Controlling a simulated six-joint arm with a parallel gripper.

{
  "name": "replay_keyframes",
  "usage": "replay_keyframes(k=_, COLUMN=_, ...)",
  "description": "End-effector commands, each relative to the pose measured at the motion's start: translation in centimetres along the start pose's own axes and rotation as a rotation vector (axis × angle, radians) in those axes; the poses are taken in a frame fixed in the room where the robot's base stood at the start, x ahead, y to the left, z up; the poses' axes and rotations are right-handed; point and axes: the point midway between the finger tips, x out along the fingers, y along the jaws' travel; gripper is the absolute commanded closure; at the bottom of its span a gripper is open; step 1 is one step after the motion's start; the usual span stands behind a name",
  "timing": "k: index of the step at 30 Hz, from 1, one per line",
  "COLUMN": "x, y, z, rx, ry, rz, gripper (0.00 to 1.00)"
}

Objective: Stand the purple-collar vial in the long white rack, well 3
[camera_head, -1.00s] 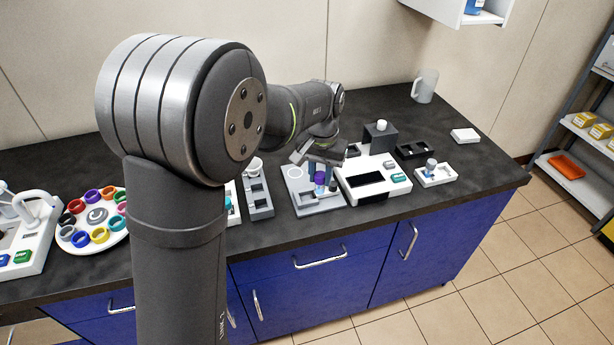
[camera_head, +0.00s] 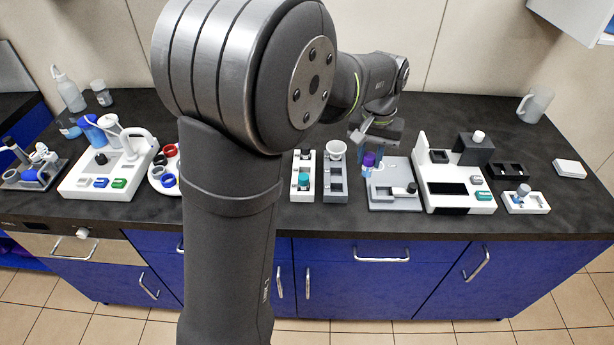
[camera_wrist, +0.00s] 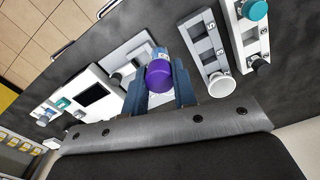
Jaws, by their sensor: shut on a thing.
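The purple-collar vial (camera_head: 368,161) is held upright in my gripper (camera_head: 366,152), which is shut on it, over the left back part of a grey plate (camera_head: 405,201). Its purple top (camera_wrist: 159,75) shows between the two fingers in the wrist view; its lower body is mostly hidden there. The long white rack (camera_head: 294,194) stands left of my gripper, beyond a grey rack. It holds a teal-capped vial (camera_head: 303,181) and a dark-topped piece at its back. In the wrist view the white rack (camera_wrist: 238,38) is at upper right.
The grey rack (camera_head: 334,191) with a white cup (camera_head: 337,149) stands between the vial and the white rack. Right of the plate is a white instrument (camera_head: 435,175) with a dark screen. A small white rack (camera_head: 532,206) lies farther right. My arm hides part of the bench.

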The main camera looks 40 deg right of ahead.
Motion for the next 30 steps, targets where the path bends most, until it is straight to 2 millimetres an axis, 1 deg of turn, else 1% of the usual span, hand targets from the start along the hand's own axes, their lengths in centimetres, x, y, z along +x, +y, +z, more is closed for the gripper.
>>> replay_keyframes(k=1, x=0.0, y=-1.8, z=-0.2, rx=-0.044, ry=0.0, rz=0.0, gripper=0.96)
replay_keyframes(k=3, x=0.1, y=-3.7, z=-0.4, rx=-0.094, ry=0.0, rz=0.0, gripper=0.96)
replay_keyframes(k=6, x=0.1, y=-5.5, z=-0.5, rx=-0.144, ry=0.0, rz=-0.001, gripper=0.96)
replay_keyframes(k=11, x=0.5, y=-7.4, z=-0.7, rx=-0.18, ry=-0.001, rz=-0.001, gripper=0.96)
replay_keyframes(k=14, x=1.5, y=-9.0, z=-1.3, rx=-0.185, ry=-0.001, rz=-0.001, gripper=0.96)
replay_keyframes(k=21, x=4.9, y=-14.1, z=-3.4, rx=-0.184, ry=-0.003, rz=-0.001, gripper=0.96)
replay_keyframes(k=24, x=6.0, y=-15.8, z=-4.1, rx=-0.182, ry=-0.001, rz=-0.001, gripper=0.96)
replay_keyframes(k=27, x=6.7, y=-17.0, z=-4.6, rx=-0.181, ry=-0.001, rz=-0.001, gripper=0.96)
replay_keyframes(k=30, x=7.1, y=-17.5, z=-4.9, rx=-0.178, ry=0.001, rz=-0.001, gripper=0.96)
